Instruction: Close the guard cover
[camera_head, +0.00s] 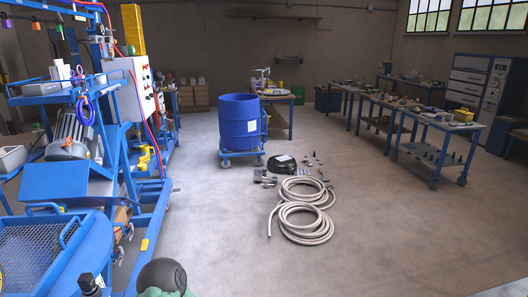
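The blue disperser mixer frame (130,190) stands along the left side, with a grey motor (72,135) on it. At the lower left is a blue-framed mesh panel (28,252) with a bar handle (70,233), which looks like the guard cover. Its near and left parts are cut off by the picture edge. I cannot tell from this view how far open it stands or where its hinge is. Neither of my grippers can be made out in this view.
A blue drum (239,122) stands on a wheeled dolly (242,156). Coiled pale hoses (305,225) and a black coil (281,164) lie on the floor. A dark domed object (162,276) is at the bottom edge. Workbenches (437,122) line the right; the right foreground floor is clear.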

